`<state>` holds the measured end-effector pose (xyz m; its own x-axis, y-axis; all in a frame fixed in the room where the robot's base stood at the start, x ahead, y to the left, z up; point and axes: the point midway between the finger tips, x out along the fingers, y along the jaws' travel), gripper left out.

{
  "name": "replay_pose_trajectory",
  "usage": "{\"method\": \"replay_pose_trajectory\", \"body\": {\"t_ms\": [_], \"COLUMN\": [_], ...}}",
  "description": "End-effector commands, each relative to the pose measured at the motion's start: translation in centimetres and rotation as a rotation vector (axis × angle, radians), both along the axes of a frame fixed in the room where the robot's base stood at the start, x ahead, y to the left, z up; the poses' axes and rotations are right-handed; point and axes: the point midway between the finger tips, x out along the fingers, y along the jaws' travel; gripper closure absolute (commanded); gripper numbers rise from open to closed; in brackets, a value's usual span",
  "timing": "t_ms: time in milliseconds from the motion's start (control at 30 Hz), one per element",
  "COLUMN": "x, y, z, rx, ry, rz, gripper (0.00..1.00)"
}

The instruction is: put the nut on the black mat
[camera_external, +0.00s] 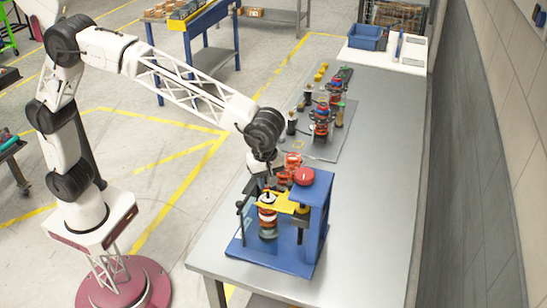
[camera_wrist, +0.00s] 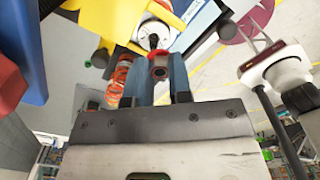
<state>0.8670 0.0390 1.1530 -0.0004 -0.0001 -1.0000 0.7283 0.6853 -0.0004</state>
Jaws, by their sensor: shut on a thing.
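In the wrist view my gripper (camera_wrist: 160,62) has its two blue fingers closed on a small reddish hex nut (camera_wrist: 159,73). A dark rod tip (camera_wrist: 154,42) stands just beyond the nut; I cannot tell whether they touch. In the external view my gripper (camera_external: 268,172) is over the blue fixture (camera_external: 312,225), beside its red knob (camera_external: 304,176); the nut cannot be made out there. A spring assembly (camera_external: 267,218) stands in the fixture under a yellow plate (camera_external: 276,202). A grey mat (camera_external: 318,152) lies farther back on the table; no clearly black mat can be singled out.
Several spring assemblies and small parts, including a red and blue one (camera_external: 321,118), stand on the grey mat. A blue bin (camera_external: 367,37) sits at the table's far end. The table's right side (camera_external: 375,170) is clear, with a wall beyond it.

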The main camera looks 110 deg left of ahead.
Motion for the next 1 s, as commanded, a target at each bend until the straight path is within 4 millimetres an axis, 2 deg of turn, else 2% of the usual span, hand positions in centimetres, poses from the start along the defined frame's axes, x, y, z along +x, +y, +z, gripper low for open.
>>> {"method": "replay_pose_trajectory", "body": {"t_ms": [167, 567, 700, 1000], "x": [-0.6, -3.3, -6.0, -9.7], "y": [-2.5, -10.4, -10.8, -11.7], "z": [-1.2, -5.1, -8.1, -12.0], "rx": [0.0, 0.0, 0.0, -0.001], "ry": [0.0, 0.0, 0.001, 0.001], "rz": [-0.14, -0.634, -0.78, -0.989], "gripper": [1.0, 1.0, 1.0, 1.0]}}
